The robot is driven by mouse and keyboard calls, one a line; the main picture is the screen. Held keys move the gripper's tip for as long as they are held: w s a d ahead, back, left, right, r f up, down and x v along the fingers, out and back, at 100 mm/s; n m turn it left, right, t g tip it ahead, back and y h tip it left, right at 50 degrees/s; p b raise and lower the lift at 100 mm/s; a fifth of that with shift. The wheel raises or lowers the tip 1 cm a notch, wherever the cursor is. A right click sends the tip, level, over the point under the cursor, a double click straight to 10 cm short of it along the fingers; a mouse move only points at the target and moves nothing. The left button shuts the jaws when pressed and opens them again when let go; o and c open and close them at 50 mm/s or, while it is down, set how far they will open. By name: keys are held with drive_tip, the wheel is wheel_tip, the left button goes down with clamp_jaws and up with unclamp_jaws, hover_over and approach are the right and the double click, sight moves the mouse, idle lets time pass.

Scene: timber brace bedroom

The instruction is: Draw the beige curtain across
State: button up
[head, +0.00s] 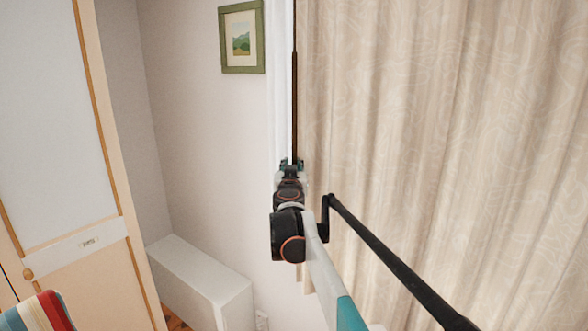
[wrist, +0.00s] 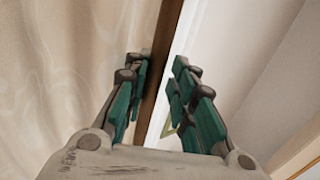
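The beige patterned curtain (head: 430,120) hangs in folds over the right half of the head view. It fills the left side of the wrist view (wrist: 60,70). A thin dark brown upright strip (head: 295,90) runs along its left edge, with a white strip (head: 280,100) beside it. My gripper (head: 291,163) is at this edge. In the wrist view its green fingers (wrist: 161,68) are apart, with the brown strip (wrist: 163,50) showing between them, partly behind the left finger. I cannot tell whether either finger touches it. No curtain cloth shows pinched between the fingers.
A pale wall with a green-framed picture (head: 242,37) is left of the curtain. A white box-like unit (head: 205,285) stands low by the wall. A wooden-framed cupboard door (head: 65,130) is at far left, with a striped item (head: 38,313) in front.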

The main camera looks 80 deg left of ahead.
drive_tip(key=shift+w+d, duration=0.1)
idle(0.3)
drive_tip(key=s+d, duration=0.1)
drive_tip(key=d, duration=0.6)
drive_tip(key=shift+s, duration=0.25)
idle(0.4)
